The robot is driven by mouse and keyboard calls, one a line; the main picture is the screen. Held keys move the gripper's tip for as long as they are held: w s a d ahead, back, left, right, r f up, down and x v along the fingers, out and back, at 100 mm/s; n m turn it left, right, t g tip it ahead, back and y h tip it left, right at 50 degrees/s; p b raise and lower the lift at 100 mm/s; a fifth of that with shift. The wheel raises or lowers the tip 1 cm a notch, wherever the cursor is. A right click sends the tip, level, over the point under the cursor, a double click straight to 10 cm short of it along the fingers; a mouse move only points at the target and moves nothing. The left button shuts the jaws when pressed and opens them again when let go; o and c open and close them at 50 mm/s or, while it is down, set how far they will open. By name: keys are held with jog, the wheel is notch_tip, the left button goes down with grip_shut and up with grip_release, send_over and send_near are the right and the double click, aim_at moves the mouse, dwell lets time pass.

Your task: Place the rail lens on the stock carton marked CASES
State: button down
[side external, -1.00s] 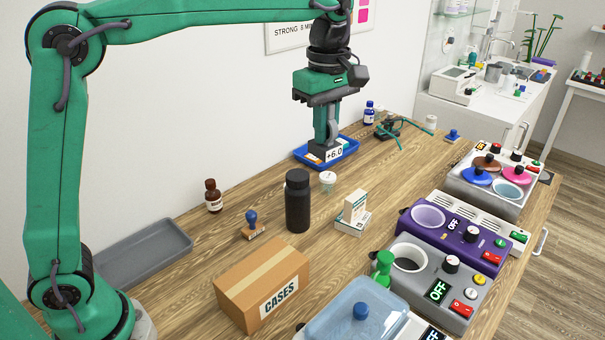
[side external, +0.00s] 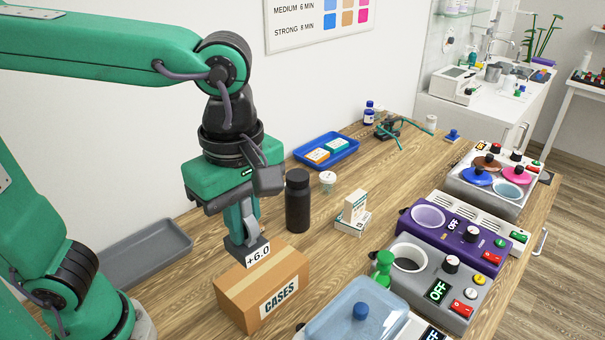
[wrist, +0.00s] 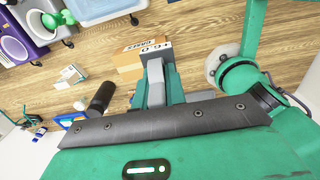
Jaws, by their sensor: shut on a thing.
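The rail lens, a small block with a white "+6.0" label (side external: 258,256), is held in my gripper (side external: 243,243), which is shut on it. The stock carton (side external: 235,294) is a brown box marked CASES, standing upright and closed on the wooden bench. My gripper points down over the back part of the carton's top, with the lens at or just above that top; I cannot tell whether they touch. In the wrist view, the lens label (wrist: 156,45) shows at the fingertips, against the carton (wrist: 128,61).
A dark bottle (side external: 297,203) stands close behind the carton. A blue tray (side external: 345,153) holds an orange and a teal item. A white box (side external: 354,207), a grey tray (side external: 150,250), a clear blue lidded unit (side external: 345,325) and grey (side external: 425,270) and purple (side external: 465,235) machines surround it.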

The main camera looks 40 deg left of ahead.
aim_at(234, 245)
jog(key=shift+s+a+f, duration=0.1)
jog(key=shift+s+f, duration=0.2)
jog(key=shift+f, duration=0.65)
jog(key=shift+s+f, duration=0.35)
jog(key=shift+f, duration=0.6)
jog(key=shift+s+a+f, duration=0.1)
jog(key=shift+s+f, duration=0.2)
jog(key=shift+f, duration=0.65)
jog(key=w+a+f, duration=0.2)
jog(key=w, duration=0.1)
jog(key=w+a+f, duration=0.2)
jog(key=w, duration=0.1)
jog(key=w+a+f, duration=0.3)
jog(key=shift+w, duration=0.1)
jog(key=shift+f, duration=2)
jog(key=shift+f, duration=0.1)
jog(key=c, duration=1.5)
grip_release()
jog(key=shift+o, duration=0.2)
